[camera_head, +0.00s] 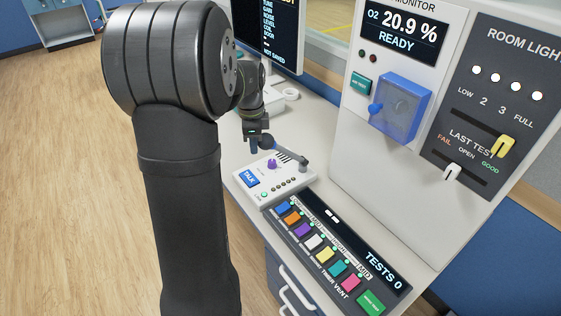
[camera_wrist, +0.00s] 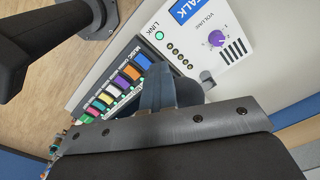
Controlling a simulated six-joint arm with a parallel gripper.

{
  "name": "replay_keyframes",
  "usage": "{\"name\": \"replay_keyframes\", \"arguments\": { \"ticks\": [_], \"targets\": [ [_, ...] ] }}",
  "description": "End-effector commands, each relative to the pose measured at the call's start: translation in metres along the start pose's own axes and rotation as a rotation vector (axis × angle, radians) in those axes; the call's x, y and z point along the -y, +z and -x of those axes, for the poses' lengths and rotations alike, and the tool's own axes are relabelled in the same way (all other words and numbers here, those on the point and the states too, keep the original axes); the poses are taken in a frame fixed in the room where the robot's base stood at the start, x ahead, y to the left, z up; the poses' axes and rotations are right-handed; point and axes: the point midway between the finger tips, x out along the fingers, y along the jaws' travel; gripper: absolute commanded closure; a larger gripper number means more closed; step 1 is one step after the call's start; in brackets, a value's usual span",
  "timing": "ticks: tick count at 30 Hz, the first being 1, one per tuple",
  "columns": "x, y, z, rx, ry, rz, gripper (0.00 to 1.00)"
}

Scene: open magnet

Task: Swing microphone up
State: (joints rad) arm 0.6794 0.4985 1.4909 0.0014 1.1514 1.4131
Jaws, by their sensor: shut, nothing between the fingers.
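The microphone (camera_head: 284,153) is a dark boom on the white talk console (camera_head: 250,187). It lies low along the console's back edge, from a grey mount at its right end to a rounded blue-grey head at the left. My gripper (camera_head: 254,146) points down right beside that head, its blue fingers shut and empty. In the wrist view my shut fingers (camera_wrist: 157,88) stand in front of a rounded dark part that looks like the microphone head (camera_wrist: 188,92). They hide much of the boom, and I cannot tell whether they touch it.
The console carries a purple volume knob (camera_head: 272,164) and a blue talk button (camera_head: 249,179). A panel of coloured buttons (camera_head: 318,246) lies in front. A monitor (camera_head: 270,30) stands behind, and a tall cabinet with a blue cover (camera_head: 400,105) rises at right.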

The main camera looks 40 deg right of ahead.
Motion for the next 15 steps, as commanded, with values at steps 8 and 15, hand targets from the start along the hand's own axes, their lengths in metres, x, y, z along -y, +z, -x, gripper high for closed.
{"name": "replay_keyframes", "arguments": {
  "ticks": [8, 15],
  "targets": [
    [0.005, -0.015, 0.004, -0.005, 0.006, -0.005, 1.0],
    [0.009, -0.024, 0.01, -0.006, 0.008, -0.006, 1.0]
  ]
}}
